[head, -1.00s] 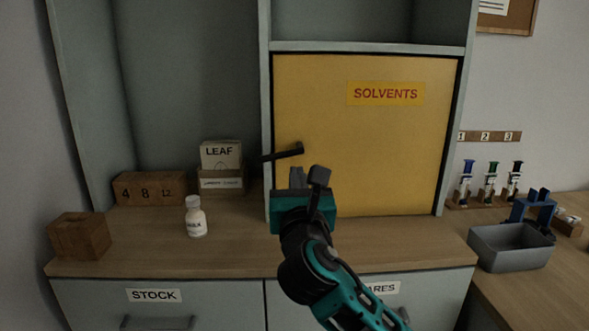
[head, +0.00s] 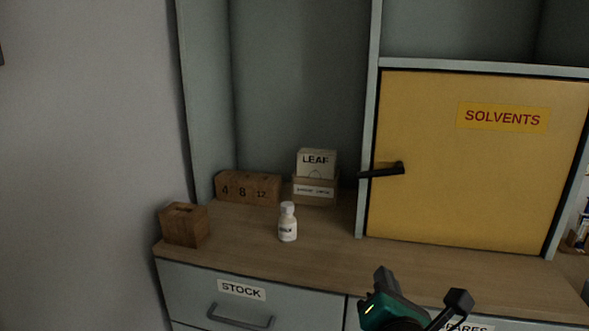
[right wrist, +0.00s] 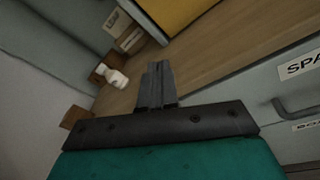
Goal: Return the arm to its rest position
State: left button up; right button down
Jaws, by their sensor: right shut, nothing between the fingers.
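The rest of the right arm runs out at the bottom of the head view. My left gripper is not in any view.
The yellow SOLVENTS door (head: 470,170) is closed, with a black handle (head: 382,171). STOCK drawer (head: 215,285) is shut.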

pick_arm(q)
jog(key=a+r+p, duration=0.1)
jog(key=p, duration=0.1)
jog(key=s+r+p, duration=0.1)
jog(key=p, duration=0.1)
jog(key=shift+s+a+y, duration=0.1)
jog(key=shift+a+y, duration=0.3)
pick_arm(e)
jog(key=s+d+f+m+g+y, duration=0.1)
jog(key=s+f+m+g+y, duration=0.1)
jog(key=s+f+m, duration=0.6)
jog(key=s+d+f+m+g+y, duration=0.1)
jog(key=s+f+m+g, duration=0.3)
jog(key=s+f+m, duration=0.5)
notch_tip(320, 180, down, 6)
jog(key=m+y, duration=0.1)
jog(key=m, duration=0.7)
jog(key=shift+d+m, duration=0.15)
jog(key=shift+m, duration=0.15)
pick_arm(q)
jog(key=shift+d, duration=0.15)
pick_arm(e)
jog(key=shift+s, duration=0.1)
jog(key=c, duration=1.8)
grip_release()
